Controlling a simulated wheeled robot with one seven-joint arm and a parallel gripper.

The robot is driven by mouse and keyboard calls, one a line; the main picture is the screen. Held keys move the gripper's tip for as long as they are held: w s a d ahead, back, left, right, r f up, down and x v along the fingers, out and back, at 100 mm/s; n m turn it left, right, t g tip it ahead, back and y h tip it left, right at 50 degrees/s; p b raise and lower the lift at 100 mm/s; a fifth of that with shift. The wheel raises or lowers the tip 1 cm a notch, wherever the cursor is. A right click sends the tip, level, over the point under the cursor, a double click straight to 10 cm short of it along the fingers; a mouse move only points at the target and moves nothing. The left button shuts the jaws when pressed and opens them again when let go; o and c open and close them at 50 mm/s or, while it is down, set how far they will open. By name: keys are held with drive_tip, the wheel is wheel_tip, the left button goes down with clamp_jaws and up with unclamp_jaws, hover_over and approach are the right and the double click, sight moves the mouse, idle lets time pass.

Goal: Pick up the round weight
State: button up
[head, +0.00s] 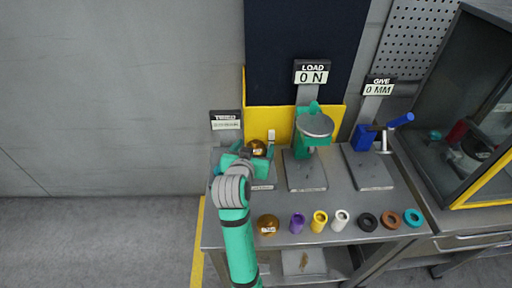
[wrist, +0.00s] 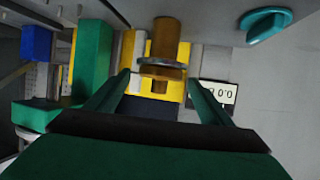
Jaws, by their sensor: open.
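One round brass weight (head: 268,225) with a pale label stands at the front left of the bench. A second brass piece (head: 257,148) sits at the back by the left stand; I cannot tell for sure which one is the round weight. My gripper (head: 252,158) is open and close to the back brass piece, partly covering it. In the wrist view, a brass piece (wrist: 168,38) with a grey disc shows beyond the open, empty fingertips of my gripper (wrist: 158,79). I cannot tell how far beyond.
Purple (head: 297,222), yellow (head: 319,221) and white (head: 340,219) sleeves and several rings stand along the front edge. The load stand (head: 305,172) and the blue-handled stand (head: 368,170) are to the right. A dark-framed cabinet (head: 478,120) stands at far right.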

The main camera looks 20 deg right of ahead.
drive_tip(key=c, duration=1.3)
drive_tip(key=shift+r, duration=0.2)
